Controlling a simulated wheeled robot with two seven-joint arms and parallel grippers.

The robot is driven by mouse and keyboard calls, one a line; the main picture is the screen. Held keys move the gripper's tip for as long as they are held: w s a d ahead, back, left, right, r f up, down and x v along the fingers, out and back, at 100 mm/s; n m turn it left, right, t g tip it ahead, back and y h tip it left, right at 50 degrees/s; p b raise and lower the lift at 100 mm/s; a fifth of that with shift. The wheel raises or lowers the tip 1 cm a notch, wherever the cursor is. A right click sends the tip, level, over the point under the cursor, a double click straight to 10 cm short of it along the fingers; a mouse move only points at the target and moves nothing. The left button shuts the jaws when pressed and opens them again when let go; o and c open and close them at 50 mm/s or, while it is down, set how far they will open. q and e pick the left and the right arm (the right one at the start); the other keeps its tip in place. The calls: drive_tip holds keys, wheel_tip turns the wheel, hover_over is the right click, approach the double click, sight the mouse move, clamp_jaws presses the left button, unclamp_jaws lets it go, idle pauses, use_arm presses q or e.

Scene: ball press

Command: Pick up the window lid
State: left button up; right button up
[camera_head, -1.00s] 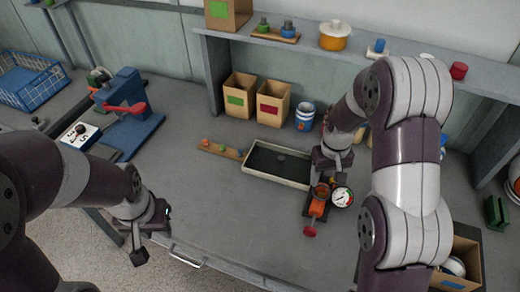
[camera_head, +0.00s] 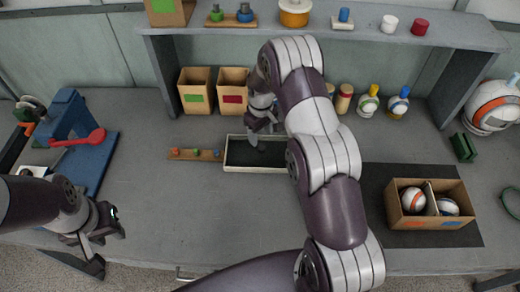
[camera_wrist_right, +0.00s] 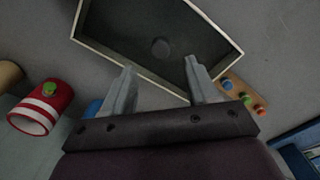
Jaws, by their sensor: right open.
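A shallow rectangular piece with a pale rim and dark inside (camera_head: 228,166) lies on the table, left of my right forearm. It appears to be the window lid. A small round knob (camera_wrist_right: 160,47) stands at its middle in the right wrist view, where its pale rim (camera_wrist_right: 110,52) also shows. My right gripper (camera_head: 264,130) is above its back part, open and empty. In the wrist view the fingertips (camera_wrist_right: 160,70) point toward the lid's rim and knob. My left gripper (camera_head: 100,240) hangs at the table's front left, away from the lid; its jaws are unclear.
A strip with coloured pegs (camera_head: 195,154) lies left of the lid. Two cardboard boxes (camera_head: 232,107) stand behind it under the shelf (camera_head: 350,33). A red-striped can (camera_wrist_right: 40,107) is nearby. A ball box (camera_head: 430,222) stands right. The front table is clear.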

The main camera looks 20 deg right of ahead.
sight(261, 147)
drive_tip(key=f, duration=0.1)
drive_tip(key=f+p, duration=0.1)
drive_tip(key=f, duration=0.1)
drive_tip(key=f+p, duration=0.1)
drive_tip(key=f, duration=0.1)
drive_tip(key=shift+s, duration=0.35)
drive_tip(key=shift+f, duration=0.15)
drive_tip(key=shift+w, duration=0.1)
drive_tip(key=shift+c, duration=1.3)
clamp_jaws()
